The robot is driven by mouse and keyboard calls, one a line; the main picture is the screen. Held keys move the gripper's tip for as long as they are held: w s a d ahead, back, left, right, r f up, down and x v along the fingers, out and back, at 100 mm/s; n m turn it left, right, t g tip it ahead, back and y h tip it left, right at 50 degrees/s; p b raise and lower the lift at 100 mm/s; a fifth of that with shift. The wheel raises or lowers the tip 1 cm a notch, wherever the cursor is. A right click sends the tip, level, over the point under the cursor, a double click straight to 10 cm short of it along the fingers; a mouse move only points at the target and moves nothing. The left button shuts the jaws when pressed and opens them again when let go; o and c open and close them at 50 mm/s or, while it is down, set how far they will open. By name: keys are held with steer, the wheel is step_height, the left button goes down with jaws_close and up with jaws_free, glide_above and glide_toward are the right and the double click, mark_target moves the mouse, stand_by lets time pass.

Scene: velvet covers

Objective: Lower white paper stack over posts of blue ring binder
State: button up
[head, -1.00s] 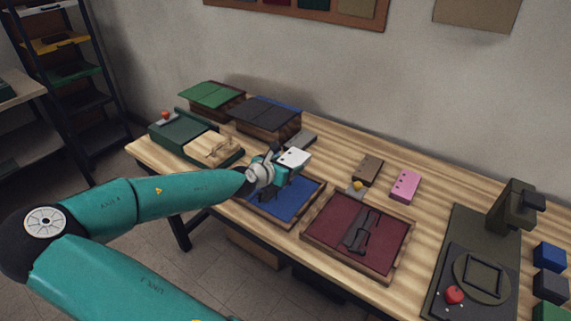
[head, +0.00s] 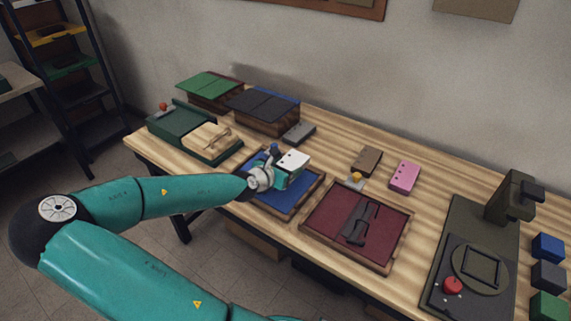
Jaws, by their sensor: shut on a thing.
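A small white block with dark dots, which looks like the white paper stack (head: 293,160), is at my gripper (head: 288,179). My gripper is shut and holds it over the back right part of a wood-edged tray. A blue panel, which looks like the blue ring binder (head: 281,200), lies flat in that tray. Its front part shows and my gripper covers its middle. I cannot see the posts or whether the stack touches the binder. The fingertips are too small to make out.
To the right, a wood-edged tray (head: 306,226) holds a burgundy panel with a dark metal piece. Brown (head: 367,161), pink (head: 404,177) and grey (head: 299,132) blocks lie behind. A dark green press (head: 466,258) stands at right. The table between the pink block and press is clear.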

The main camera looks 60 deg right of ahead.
glide_above(286, 190)
steer(key=shift+w+d+f, duration=0.1)
steer(key=shift+f, duration=0.95)
steer(key=shift+w+d+f, duration=0.1)
steer(key=shift+f, duration=0.9)
steer(key=shift+s+a+f, duration=0.15)
steer(key=shift+f, duration=0.8)
steer(key=o, duration=1.2)
steer(key=shift+f, duration=0.1)
steer(key=shift+w, duration=0.2)
steer(key=shift+w+a, duration=0.15)
steer(key=shift+a, duration=0.15)
steer(key=r+v, duration=0.1)
steer(key=v, duration=1.2)
steer(key=shift+s+d+r, duration=0.25)
steer(key=shift+s+d, duration=0.05)
